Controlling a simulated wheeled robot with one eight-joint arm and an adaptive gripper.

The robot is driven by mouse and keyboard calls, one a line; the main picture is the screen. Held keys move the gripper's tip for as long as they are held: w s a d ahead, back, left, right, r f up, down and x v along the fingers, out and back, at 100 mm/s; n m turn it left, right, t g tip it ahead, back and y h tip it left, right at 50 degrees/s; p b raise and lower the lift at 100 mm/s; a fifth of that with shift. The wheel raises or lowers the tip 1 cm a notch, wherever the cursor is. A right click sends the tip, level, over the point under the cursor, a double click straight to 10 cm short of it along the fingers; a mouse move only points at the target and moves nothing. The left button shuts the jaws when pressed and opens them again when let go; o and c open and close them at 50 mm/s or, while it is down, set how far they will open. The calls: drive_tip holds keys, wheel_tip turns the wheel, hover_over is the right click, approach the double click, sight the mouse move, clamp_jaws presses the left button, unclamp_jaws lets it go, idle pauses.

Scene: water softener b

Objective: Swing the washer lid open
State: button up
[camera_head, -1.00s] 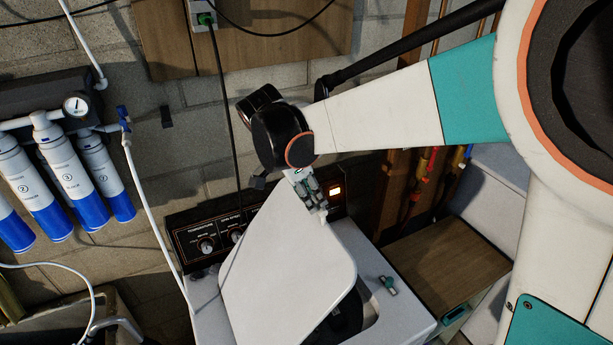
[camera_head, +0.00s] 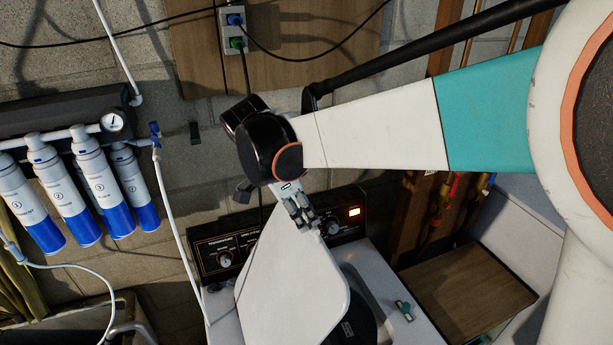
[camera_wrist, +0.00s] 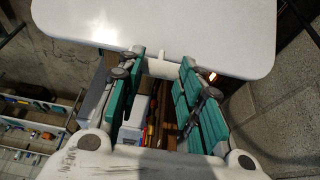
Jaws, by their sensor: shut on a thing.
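The white washer lid (camera_head: 290,275) is swung up off the washer top (camera_head: 377,290) and stands tilted up steeply. The dark drum opening (camera_head: 362,325) shows beside it on the right, partly hidden by the lid. My gripper (camera_head: 303,212) is at the lid's upper edge and shut on it. In the wrist view the lid (camera_wrist: 160,25) spans the top of the picture. There, the teal fingers of my gripper (camera_wrist: 158,75) are on either side of a small white tab at the lid's edge.
The control panel (camera_head: 225,258) with knobs and a lit indicator is behind the lid. Filter cylinders (camera_head: 100,190) and a white hose are at the left. A wooden-topped cabinet (camera_head: 465,300) stands to the right. A small teal item (camera_head: 404,310) lies on the washer top.

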drive_tip(key=shift+s+a+r+p, duration=0.15)
drive_tip(key=shift+s+a+r, duration=0.15)
drive_tip(key=shift+a, duration=0.4)
drive_tip(key=shift+s+a+r+p, duration=0.15)
drive_tip(key=shift+a+r, duration=0.2)
drive_tip(key=shift+a, duration=0.35)
drive_tip(key=shift+s+a+r+p, duration=0.15)
drive_tip(key=shift+s+a+r, duration=0.15)
drive_tip(key=shift+a, duration=0.4)
drive_tip(key=shift+r, duration=0.1)
drive_tip(key=s+a+r, duration=0.2)
drive_tip(key=s+a, duration=0.2)
drive_tip(key=a, duration=0.9)
drive_tip(key=shift+s+r+p, duration=0.15)
drive_tip(key=shift+r+p, duration=0.05)
drive_tip(key=shift+p, duration=0.15)
drive_tip(key=shift+a, duration=0.2)
